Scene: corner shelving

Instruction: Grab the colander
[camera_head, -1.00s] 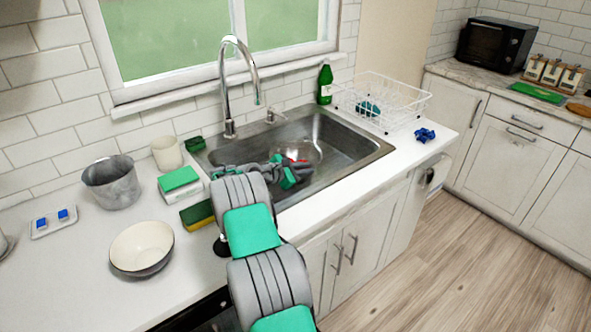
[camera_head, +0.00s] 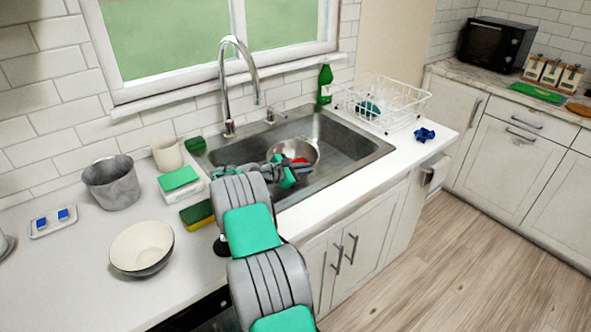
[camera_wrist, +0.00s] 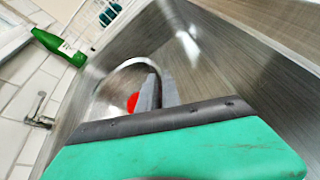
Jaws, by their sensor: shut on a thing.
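The colander (camera_head: 287,147) is a round metal bowl over the sink (camera_head: 345,165). My gripper (camera_head: 299,165) is shut on the colander's near side. In the wrist view, the grey fingers (camera_wrist: 158,92) close on the rim of the colander (camera_wrist: 112,88). A red patch (camera_wrist: 132,102) shows inside the colander, by the fingers. My arm hides part of the colander's near side in the head view, and I cannot tell whether it touches the sink bottom.
The tall faucet (camera_head: 228,85) stands behind the sink at left. A green bottle (camera_head: 325,84) and a white dish rack (camera_head: 405,105) are at the right. A sponge (camera_head: 197,214), a white bowl (camera_head: 141,247) and a metal pot (camera_head: 112,182) stand left.

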